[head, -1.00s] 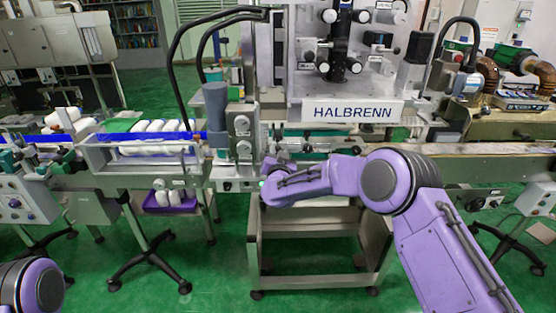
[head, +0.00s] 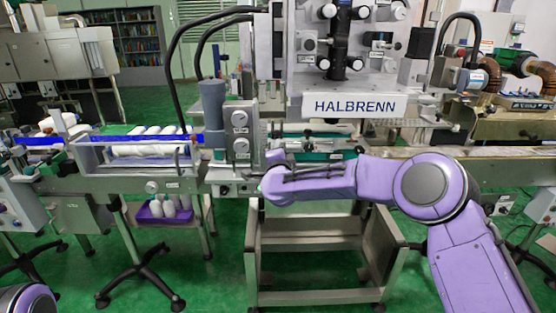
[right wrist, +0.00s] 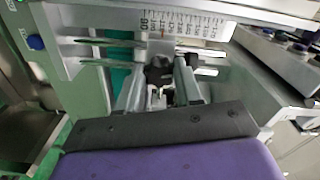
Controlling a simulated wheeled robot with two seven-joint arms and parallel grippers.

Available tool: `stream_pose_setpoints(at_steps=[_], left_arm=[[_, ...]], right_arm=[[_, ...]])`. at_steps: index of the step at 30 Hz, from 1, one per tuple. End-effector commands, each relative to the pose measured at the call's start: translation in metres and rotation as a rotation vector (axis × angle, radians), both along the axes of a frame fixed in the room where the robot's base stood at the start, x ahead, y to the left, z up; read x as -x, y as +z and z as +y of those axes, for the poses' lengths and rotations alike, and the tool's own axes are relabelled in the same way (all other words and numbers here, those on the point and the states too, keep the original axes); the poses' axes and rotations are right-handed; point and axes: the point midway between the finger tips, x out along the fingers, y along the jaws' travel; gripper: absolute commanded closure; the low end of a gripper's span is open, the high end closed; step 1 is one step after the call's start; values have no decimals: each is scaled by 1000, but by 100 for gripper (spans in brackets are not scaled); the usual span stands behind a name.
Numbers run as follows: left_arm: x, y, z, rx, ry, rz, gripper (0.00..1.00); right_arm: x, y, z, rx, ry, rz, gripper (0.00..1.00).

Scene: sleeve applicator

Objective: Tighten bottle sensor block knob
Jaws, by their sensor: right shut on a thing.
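A dark knob (right wrist: 158,72), which I take to be the sensor block knob, sits under a white ruler scale (right wrist: 182,25) in the right wrist view. My right gripper (right wrist: 160,84) has its two grey fingers on either side of this knob and is shut on it. In the head view my purple right arm reaches in from the right to the front of the machine, left of its middle. There the fingers and the knob are hidden or too small to make out. My left gripper is out of view; only a piece of the left arm shows at the lower left.
The machine panel with the HALBRENN sign (head: 353,105) stands behind my right arm. A conveyor with white bottles (head: 150,150) lies to the left. A metal stand (head: 310,260) is under my arm.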

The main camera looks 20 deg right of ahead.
Motion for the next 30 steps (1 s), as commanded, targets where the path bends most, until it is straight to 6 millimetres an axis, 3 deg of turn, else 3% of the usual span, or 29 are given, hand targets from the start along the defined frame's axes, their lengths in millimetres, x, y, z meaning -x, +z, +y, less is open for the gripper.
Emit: stream_pose_setpoints(at_steps=[3, 12, 30], left_arm=[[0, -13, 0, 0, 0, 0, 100], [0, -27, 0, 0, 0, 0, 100], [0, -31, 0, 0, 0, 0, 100]], right_arm=[[0, -4, 0, -84, -1, -25, 96], [0, -2, 0, -235, 0, -67, 96], [0, 0, 0, -294, 0, -85, 96]])
